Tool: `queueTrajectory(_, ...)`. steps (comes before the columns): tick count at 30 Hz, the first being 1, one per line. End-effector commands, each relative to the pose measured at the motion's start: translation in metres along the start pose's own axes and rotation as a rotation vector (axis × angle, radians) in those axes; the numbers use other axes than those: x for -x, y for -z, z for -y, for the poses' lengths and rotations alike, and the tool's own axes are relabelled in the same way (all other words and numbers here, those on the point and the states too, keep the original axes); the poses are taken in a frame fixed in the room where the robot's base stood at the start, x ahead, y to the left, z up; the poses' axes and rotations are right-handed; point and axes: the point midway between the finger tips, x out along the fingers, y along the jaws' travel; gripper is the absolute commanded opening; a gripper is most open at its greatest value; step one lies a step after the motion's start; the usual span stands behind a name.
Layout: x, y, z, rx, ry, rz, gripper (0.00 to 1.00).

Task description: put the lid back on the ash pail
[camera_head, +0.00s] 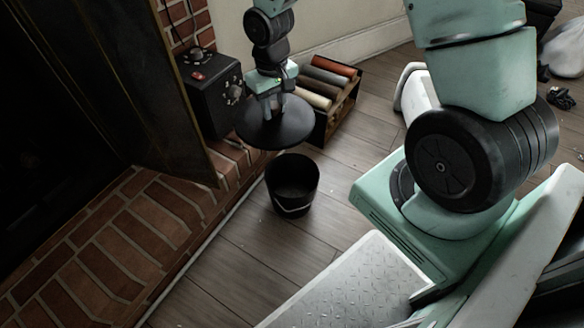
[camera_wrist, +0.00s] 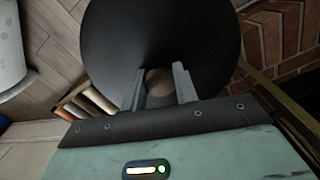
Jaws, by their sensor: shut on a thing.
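The ash pail (camera_head: 292,186) is a black, open-topped bucket with a pale handle, upright on the wood floor beside the brick hearth. Its inside looks dark. The lid (camera_head: 275,124) is a dark round disc, held roughly level above and slightly behind the pail, apart from it. My gripper (camera_head: 271,106) is shut on the lid's knob from above. In the wrist view the lid (camera_wrist: 165,40) fills the upper middle, and the round brownish knob (camera_wrist: 158,80) sits between the two grey fingers. The pail is not visible in the wrist view.
A crate (camera_head: 340,112) of coloured rolls stands behind the lid on the right. A black box (camera_head: 215,92) with knobs sits on the brick hearth (camera_head: 110,225) at left, near a dark fireplace screen (camera_head: 170,110). Floor right of the pail is clear up to my base.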

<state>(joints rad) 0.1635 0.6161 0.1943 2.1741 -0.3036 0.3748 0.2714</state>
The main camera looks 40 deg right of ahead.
Motion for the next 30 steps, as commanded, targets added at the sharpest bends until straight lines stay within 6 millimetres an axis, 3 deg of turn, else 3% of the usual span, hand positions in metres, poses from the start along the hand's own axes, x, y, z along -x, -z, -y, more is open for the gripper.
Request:
queueTrajectory(1,-0.029,0.001,-0.001,0.019,-0.001,-0.001,0.03)
queueTrajectory(5,-0.067,0.004,-0.007,0.170,-0.003,0.002,0.03)
queueTrajectory(15,-0.166,0.012,-0.037,0.996,-0.007,0.006,0.03)
queueTrajectory(24,-0.226,0.009,-0.058,1.636,-0.002,0.005,0.03)
queueTrajectory(30,-0.241,0.007,-0.062,1.811,-0.001,0.003,0.03)
